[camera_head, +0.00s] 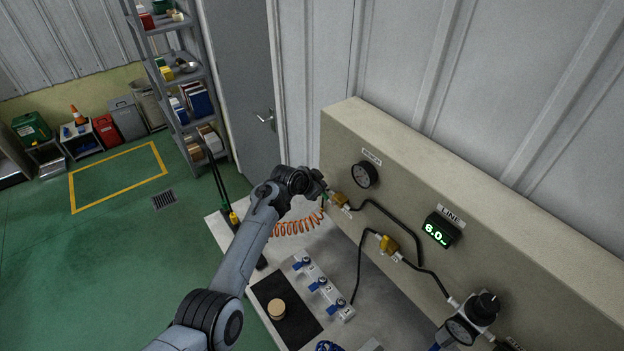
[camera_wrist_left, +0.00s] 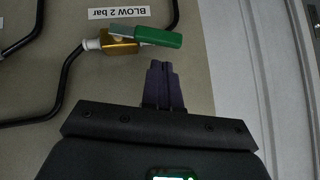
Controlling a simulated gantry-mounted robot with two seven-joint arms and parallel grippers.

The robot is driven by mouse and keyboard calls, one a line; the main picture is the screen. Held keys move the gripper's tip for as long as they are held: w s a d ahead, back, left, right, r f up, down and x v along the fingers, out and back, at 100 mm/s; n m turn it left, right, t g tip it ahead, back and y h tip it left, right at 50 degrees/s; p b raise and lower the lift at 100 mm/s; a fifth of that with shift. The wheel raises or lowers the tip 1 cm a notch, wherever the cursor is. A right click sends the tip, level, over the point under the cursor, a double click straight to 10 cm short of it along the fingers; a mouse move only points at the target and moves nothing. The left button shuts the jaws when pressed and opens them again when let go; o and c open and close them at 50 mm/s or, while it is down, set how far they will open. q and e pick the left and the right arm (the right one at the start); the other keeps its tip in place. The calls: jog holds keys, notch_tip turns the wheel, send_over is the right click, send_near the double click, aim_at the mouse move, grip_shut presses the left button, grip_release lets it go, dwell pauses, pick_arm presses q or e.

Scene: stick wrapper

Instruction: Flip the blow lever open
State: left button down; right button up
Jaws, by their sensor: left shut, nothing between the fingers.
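The blow lever (camera_wrist_left: 158,37) is a green handle on a brass valve (camera_wrist_left: 120,45), under a "BLOW 2 bar" label (camera_wrist_left: 118,13) in the left wrist view. The lever extends right from the valve, slightly tilted. My left gripper (camera_wrist_left: 164,68) is shut and empty, its dark fingertips just below the lever's free end in that view. Whether they touch it I cannot tell. In the head view my left gripper (camera_head: 325,190) is at the panel beside the brass valve (camera_head: 338,198), and it hides most of the lever. My right gripper is out of view.
An orange coiled hose (camera_head: 298,226) hangs below my left wrist. Blue-handled valves (camera_head: 318,284) and a black mat (camera_head: 290,325) are on the bench.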

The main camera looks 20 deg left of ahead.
pick_arm(q)
jog(key=w+d+r+p+v, duration=0.1)
jog(key=p+v, duration=0.1)
jog(key=v, duration=1)
jog(key=shift+r, duration=0.45)
jog(key=shift+s+d, duration=0.1)
